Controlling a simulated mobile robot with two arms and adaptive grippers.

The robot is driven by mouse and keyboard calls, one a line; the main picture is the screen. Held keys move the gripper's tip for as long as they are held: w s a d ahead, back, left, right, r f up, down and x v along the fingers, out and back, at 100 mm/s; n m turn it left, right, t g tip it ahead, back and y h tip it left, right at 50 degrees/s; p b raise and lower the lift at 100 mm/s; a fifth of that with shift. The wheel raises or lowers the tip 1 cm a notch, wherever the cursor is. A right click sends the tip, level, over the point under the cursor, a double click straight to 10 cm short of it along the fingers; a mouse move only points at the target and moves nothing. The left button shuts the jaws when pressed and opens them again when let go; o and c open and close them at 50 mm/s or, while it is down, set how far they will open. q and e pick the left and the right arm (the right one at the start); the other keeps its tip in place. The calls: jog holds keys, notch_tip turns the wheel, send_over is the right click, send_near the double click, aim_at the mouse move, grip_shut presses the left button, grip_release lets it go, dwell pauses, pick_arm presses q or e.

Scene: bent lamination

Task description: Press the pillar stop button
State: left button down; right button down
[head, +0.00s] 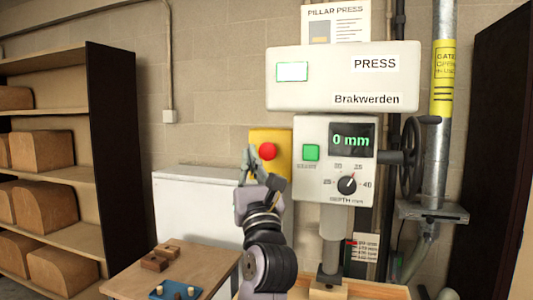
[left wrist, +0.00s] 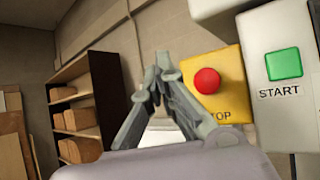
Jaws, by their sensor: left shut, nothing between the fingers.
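The red stop button (head: 267,151) sits on a yellow box (head: 285,140) at the left side of the pillar press. In the left wrist view the button (left wrist: 207,81) is on the yellow box (left wrist: 231,67), with "TOP" legible below it. My left gripper (head: 250,150) is shut and empty. In the head view its fingertips overlap the yellow box just left of the button. In the left wrist view the fingertips (left wrist: 157,72) are left of the button, with a visible gap in the picture. I cannot tell how far they are from the box in depth. My right gripper is out of view.
The green start button (head: 311,152) is right of the yellow box, by the display (head: 351,140) reading 0 mm and the depth knob (head: 347,184). A white cabinet (head: 190,205) and a small table (head: 205,262) stand left. Shelves (head: 60,145) with brown blocks are farther left.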

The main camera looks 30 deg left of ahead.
aim_at(265, 153)
pick_arm(q)
jog(key=shift+w+a+b, duration=0.35)
jog(key=shift+w+b, duration=0.2)
jog(key=shift+w, duration=0.9)
jog(key=shift+w+a+b, duration=0.3)
jog(key=shift+w+b, duration=0.25)
jog(key=shift+w, duration=0.85)
jog(key=shift+w+a+b, duration=0.35)
jog(key=shift+w+b, duration=0.2)
jog(key=shift+w, duration=0.9)
jog(key=shift+w, duration=0.1)
jog(key=shift+w+a, duration=0.1)
jog(key=shift+w, duration=0.2)
